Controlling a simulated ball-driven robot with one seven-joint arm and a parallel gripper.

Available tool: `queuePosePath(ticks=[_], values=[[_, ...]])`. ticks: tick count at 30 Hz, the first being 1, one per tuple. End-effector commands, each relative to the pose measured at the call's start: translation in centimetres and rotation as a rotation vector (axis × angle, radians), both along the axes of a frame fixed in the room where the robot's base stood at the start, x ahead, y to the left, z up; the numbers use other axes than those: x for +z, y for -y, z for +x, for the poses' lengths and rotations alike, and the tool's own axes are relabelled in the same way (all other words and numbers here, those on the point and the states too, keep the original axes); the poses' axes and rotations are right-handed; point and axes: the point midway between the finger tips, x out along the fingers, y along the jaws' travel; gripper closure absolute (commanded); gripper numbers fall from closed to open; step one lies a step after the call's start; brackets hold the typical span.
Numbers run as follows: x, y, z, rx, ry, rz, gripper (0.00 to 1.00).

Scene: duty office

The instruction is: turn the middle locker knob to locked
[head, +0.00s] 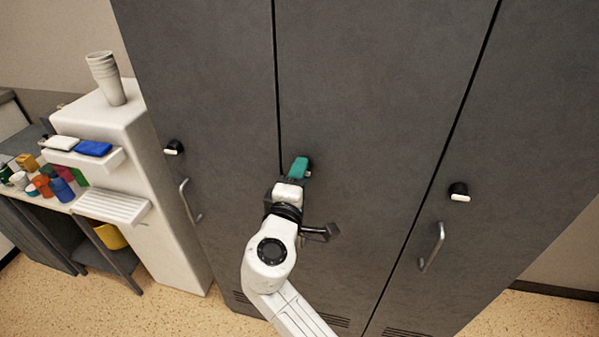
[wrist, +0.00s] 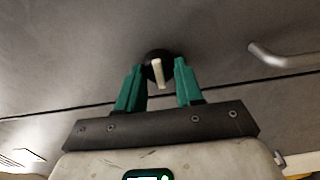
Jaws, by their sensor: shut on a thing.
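The middle locker knob is a round black knob with a pale bar, seen between my green fingers in the wrist view (wrist: 157,70). Its bar stands nearly upright in that picture, tilted slightly. My gripper (head: 299,168) reaches up to the middle locker door (head: 372,110) and is shut on the knob, with one finger on each side (wrist: 160,78). In the head view my gripper covers most of the knob; only a dark edge (head: 309,163) shows at the right of the fingers.
The left door has a knob (head: 174,148) and handle (head: 188,202); the right door has a knob (head: 459,192) and handle (head: 432,247). A handle (wrist: 285,57) shows right of the held knob. A white cabinet (head: 150,205) bearing a cup (head: 105,78) stands at the left.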

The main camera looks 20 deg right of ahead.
Motion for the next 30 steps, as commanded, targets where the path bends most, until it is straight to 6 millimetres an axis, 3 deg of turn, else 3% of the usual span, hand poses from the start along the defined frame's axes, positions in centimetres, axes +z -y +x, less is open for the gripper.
queuePosePath(ticks=[17,18,25,30], values=[[-0.12,-0.21,0.03,0.005,-0.02,-0.026,0.94],[-0.12,-0.21,0.03,0.005,-0.02,-0.026,0.61],[-0.08,-0.12,0.01,0.003,-0.018,-0.025,0.39],[-0.05,-0.07,0.0,0.002,-0.018,-0.024,0.38]])
